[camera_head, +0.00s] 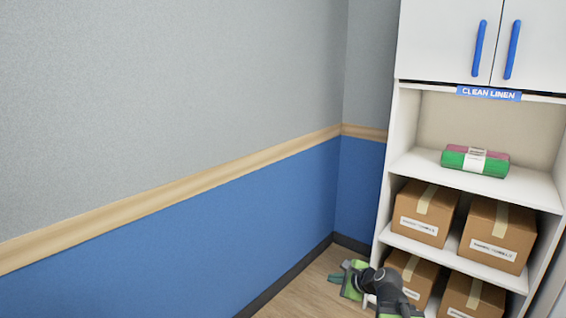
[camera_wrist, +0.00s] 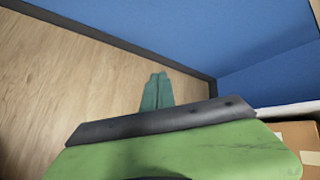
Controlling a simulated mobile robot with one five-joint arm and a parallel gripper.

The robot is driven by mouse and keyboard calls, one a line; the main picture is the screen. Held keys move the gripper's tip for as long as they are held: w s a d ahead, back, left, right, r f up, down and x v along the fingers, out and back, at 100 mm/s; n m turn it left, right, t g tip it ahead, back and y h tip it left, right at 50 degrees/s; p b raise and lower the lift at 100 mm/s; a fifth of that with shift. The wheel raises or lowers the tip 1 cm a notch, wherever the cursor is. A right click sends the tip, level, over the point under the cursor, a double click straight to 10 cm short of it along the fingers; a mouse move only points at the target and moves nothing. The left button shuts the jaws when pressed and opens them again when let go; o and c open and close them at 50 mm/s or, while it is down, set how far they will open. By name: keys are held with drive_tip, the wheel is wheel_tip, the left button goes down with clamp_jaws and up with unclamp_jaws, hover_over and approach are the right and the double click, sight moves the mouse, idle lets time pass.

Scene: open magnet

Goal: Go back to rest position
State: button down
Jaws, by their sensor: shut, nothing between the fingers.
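My gripper (camera_head: 340,278) shows at the bottom of the head view, left of the shelf unit's lower part and above the wood floor. Its teal fingers also show in the wrist view (camera_wrist: 157,91), closed together with nothing between them. My dark and green arm is partly in view below and right of the gripper, and the frame's bottom edge cuts it off.
A white cabinet (camera_head: 393,165) labelled clean linen stands at the right, with cardboard boxes (camera_head: 423,213) and a green-pink bundle (camera_head: 474,160) on its shelves. A blue and grey wall (camera_head: 200,250) runs along the left. Wood floor (camera_wrist: 60,85) lies beneath the gripper.

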drive_tip(key=s+a+f+n+g, duration=0.4)
drive_tip(key=s+a+f+n, duration=0.1)
drive_tip(key=a+n, duration=0.3)
drive_tip(key=s+d+f+n+g+h, duration=0.5)
drive_tip(key=s+d+n+g, duration=0.15)
drive_tip(key=s+n, duration=0.5)
wheel_tip(320, 180, up, 32)
drive_tip(key=t+p, duration=0.1)
drive_tip(key=p, duration=3)
drive_tip(key=shift+w+p, duration=0.35)
drive_tip(key=shift+a+n, duration=0.1)
drive_tip(key=shift+n, duration=0.15)
